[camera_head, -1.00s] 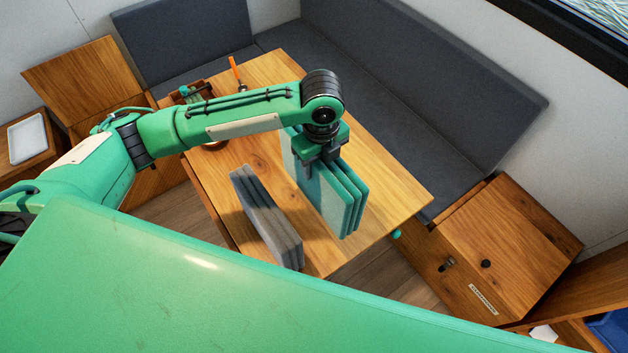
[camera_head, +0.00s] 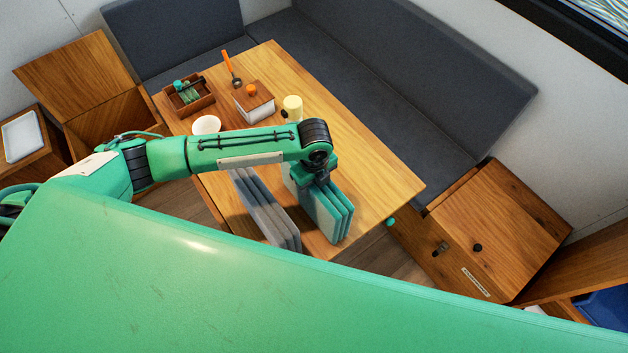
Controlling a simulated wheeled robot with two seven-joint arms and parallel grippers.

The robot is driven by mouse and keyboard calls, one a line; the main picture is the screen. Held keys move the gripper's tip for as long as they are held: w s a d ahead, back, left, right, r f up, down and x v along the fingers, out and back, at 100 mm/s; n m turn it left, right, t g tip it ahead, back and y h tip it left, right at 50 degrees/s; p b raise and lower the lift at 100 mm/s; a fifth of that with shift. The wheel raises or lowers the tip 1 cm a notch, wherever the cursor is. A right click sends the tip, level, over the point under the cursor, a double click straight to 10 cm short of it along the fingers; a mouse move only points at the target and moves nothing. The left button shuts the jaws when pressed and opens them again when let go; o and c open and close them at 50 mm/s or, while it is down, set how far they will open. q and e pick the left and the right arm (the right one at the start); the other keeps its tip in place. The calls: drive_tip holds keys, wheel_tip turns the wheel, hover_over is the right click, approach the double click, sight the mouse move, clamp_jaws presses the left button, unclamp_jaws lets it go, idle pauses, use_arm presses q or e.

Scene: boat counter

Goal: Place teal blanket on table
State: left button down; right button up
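The teal blanket (camera_head: 334,217) is folded into several upright layers and stands on edge over the near part of the wooden table (camera_head: 375,182). My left gripper (camera_head: 321,182) is at its top edge and appears shut on it. The fingertips are partly hidden by the arm and the blanket. I cannot tell whether the blanket's lower edge touches the table. A grey folded blanket (camera_head: 268,213) stands on edge just left of the teal one, partly behind my arm. My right gripper is not in view.
At the table's far end are a wooden tray (camera_head: 190,101), a white bowl (camera_head: 206,125), a wooden-topped box (camera_head: 253,99), an orange-handled utensil (camera_head: 230,66) and a pale yellow cup (camera_head: 292,108). Grey bench seats (camera_head: 400,145) border the far side. The table's right side is clear.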

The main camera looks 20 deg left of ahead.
use_arm(q)
drive_tip(key=c, duration=0.6)
unclamp_jaws()
drive_tip(key=shift+f, duration=0.1)
wheel_tip(320, 180, up, 11)
drive_tip(key=b, duration=0.3)
drive_tip(key=shift+r, duration=0.65)
